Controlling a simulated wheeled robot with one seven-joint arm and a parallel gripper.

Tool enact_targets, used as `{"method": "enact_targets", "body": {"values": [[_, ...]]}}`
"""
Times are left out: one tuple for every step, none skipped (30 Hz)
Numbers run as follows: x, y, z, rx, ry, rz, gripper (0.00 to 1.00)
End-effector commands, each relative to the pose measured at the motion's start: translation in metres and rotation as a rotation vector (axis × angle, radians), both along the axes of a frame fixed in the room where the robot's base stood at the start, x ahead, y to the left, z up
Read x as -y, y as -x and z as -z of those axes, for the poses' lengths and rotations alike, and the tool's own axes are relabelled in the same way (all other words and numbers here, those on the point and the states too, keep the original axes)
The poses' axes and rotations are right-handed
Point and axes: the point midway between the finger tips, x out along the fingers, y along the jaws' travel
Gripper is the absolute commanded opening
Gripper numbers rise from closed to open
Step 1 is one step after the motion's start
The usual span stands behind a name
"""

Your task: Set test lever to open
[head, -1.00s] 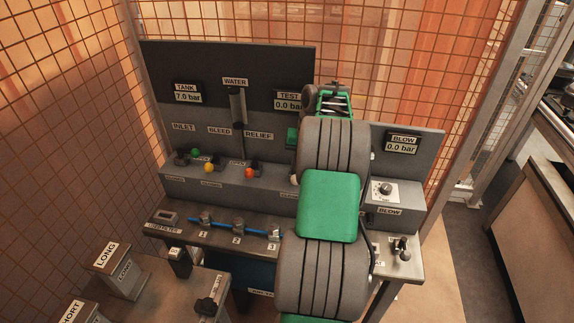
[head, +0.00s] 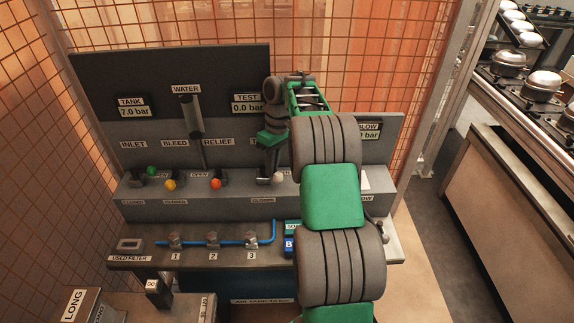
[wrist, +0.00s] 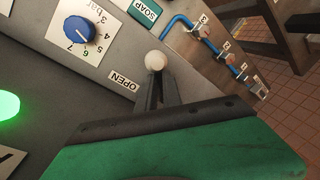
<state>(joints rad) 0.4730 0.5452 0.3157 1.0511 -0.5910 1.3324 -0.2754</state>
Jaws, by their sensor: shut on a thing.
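The test lever's white knob (head: 278,177) shows at the front of the grey panel shelf in the head view, up and to the right of the CLOSED label (head: 262,200). In the wrist view the knob (wrist: 155,60) lies just right of the OPEN label (wrist: 125,79). My gripper (head: 270,172) reaches down to the lever from above. In the wrist view its dark fingers (wrist: 156,94) are shut on the lever just behind the knob. The lever's shaft and pivot are mostly hidden by the fingers, so its exact angle is unclear. The TEST display (head: 247,106) reads 0.0 bar.
Green (head: 152,170), yellow (head: 170,185) and red (head: 216,184) knobs stand left along the shelf. A blue dial (wrist: 76,30) is near the lever in the wrist view. Blue piping (head: 194,243) runs along the lower ledge. My arm hides part of the panel's right side.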

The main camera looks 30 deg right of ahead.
Motion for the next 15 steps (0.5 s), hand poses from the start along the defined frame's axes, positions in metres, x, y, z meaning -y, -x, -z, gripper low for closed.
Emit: {"method": "enact_targets", "body": {"values": [[-0.0033,0.0043,0.0059,-0.021,-0.005,-0.014,0.0],[-0.0049,0.0037,0.006,-0.021,-0.004,-0.021,0.0],[-0.0064,0.0031,0.006,-0.021,-0.006,-0.029,0.0],[-0.0072,0.0028,0.006,-0.021,-0.006,-0.033,0.0],[-0.0078,0.0027,0.006,-0.021,-0.006,-0.036,0.0],[-0.0082,0.0025,0.0061,-0.021,-0.006,-0.039,0.0],[-0.0084,0.0025,0.0061,-0.021,-0.006,-0.04,0.0],[-0.0084,0.0025,0.0061,-0.022,-0.005,-0.04,0.0],[-0.0084,0.0026,0.0062,-0.022,-0.005,-0.04,0.0],[-0.0083,0.0026,0.0062,-0.022,-0.005,-0.04,0.0],[-0.0083,0.0026,0.0062,-0.022,-0.005,-0.04,0.0],[-0.0081,0.0028,0.0063,-0.023,-0.006,-0.039,0.0],[-0.008,0.0029,0.0064,-0.023,-0.006,-0.039,0.0],[-0.0079,0.0029,0.0064,-0.023,-0.006,-0.039,0.0],[-0.0077,0.003,0.0064,-0.023,-0.006,-0.038,0.0]]}}
